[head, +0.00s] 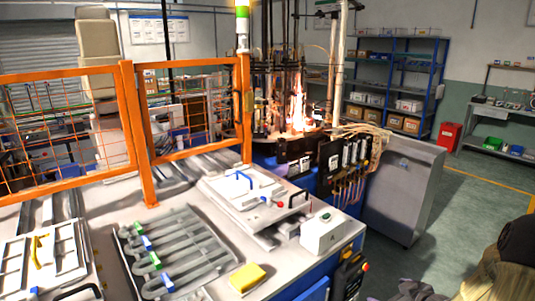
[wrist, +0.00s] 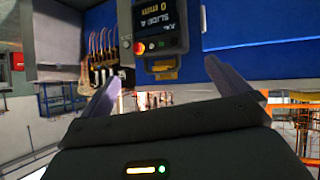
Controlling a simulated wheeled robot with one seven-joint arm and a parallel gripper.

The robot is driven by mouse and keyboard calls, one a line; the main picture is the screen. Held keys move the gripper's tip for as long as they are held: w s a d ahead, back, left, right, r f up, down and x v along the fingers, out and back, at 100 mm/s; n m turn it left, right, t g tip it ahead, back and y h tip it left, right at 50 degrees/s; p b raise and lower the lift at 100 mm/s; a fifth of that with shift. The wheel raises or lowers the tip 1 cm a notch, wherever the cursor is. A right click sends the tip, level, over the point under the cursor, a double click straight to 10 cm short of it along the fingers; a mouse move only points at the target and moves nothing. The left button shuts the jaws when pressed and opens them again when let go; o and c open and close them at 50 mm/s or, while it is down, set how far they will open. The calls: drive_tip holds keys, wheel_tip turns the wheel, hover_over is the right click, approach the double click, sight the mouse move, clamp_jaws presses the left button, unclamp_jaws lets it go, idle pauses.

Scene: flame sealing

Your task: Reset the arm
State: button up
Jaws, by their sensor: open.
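My gripper (wrist: 160,70) is in the wrist view, with its two pale fingers spread wide apart. It is open, and nothing is between the fingers. Beyond the fingertips is a blue machine panel (wrist: 262,25) with a dark control pendant (wrist: 160,28) that has a lit display and a red button. The wrist picture looks upside down.
A workbench holds a grey slotted tray (head: 135,262), a yellow block (head: 247,277) and a white button box (head: 325,232). An orange mesh fence (head: 140,130) stands along it. Flames (head: 298,105) burn in the machine behind. Open floor lies at right, before blue shelves (head: 397,82).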

drive_tip(key=s+a+r+m+g+h+p, duration=0.1)
drive_tip(key=s+a+r+m+g+p, duration=0.1)
drive_tip(key=s+a+r+g, duration=0.2)
drive_tip(key=s+a+r+m+g+h+p, duration=0.2)
drive_tip(key=s+a+r, duration=0.5)
drive_tip(key=s+a, duration=0.6)
drive_tip(key=a+m+g, duration=0.1)
drive_tip(key=a+g, duration=0.1)
drive_tip(key=a, duration=0.1)
drive_tip(key=shift+r+p, duration=0.4)
drive_tip(key=shift+w, duration=0.1)
drive_tip(key=shift+s, duration=0.2)
drive_tip(key=shift+w+a, duration=0.1)
drive_tip(key=shift+w, duration=0.1)
